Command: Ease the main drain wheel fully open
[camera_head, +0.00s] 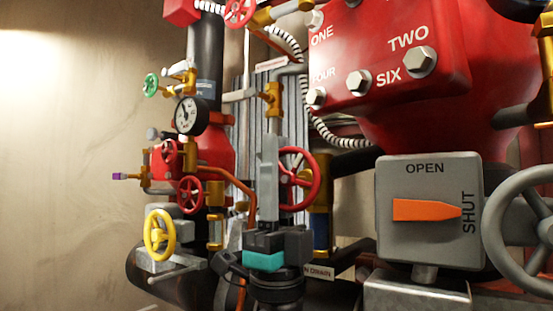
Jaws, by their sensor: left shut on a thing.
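A red handwheel (316,180) stands near the middle, above a partly hidden label plate (320,273) ending in "N DRAIN". My left gripper (268,150) comes up from below, with a dark body and a teal band. Its long grey fingers point upward at the wheel's left side and are shut on the rim there. The fingers hide that part of the rim and the exact contact. My right gripper is not in view.
A grey box (425,248) marked OPEN and SHUT has an orange pointer (425,210) aimed at SHUT. A large grey handwheel (490,218) is at the right edge. Smaller red wheels, a yellow wheel (147,235) and a gauge (188,115) crowd the left.

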